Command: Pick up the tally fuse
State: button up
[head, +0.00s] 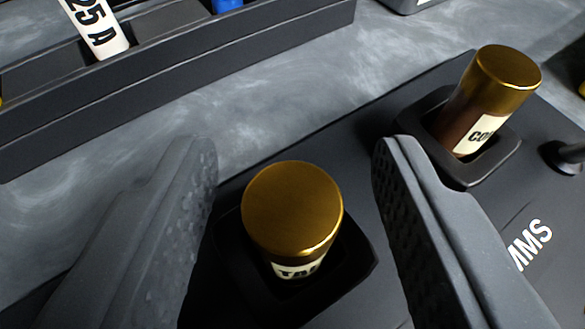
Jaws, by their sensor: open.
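The tally fuse (291,211) is a cylinder with a brass cap and a pale label whose visible letters begin "TA". It stands in a dark square socket (352,270) on the black panel. My gripper (294,165) is open, with one dark textured finger to the left of the fuse and one to the right. The fuse lies between the fingers, and I see a gap on both sides of its cap. Its lower part is hidden in the socket.
A second brass-capped fuse (490,95), labelled "CO…", stands in another socket (479,172) at the upper right, close beyond my right finger. A black knob (566,157) is at the right edge. A dark tray (180,65) with a "25 A" fuse (97,28) lies at the upper left.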

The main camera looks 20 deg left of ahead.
grip_shut()
dwell(0.3)
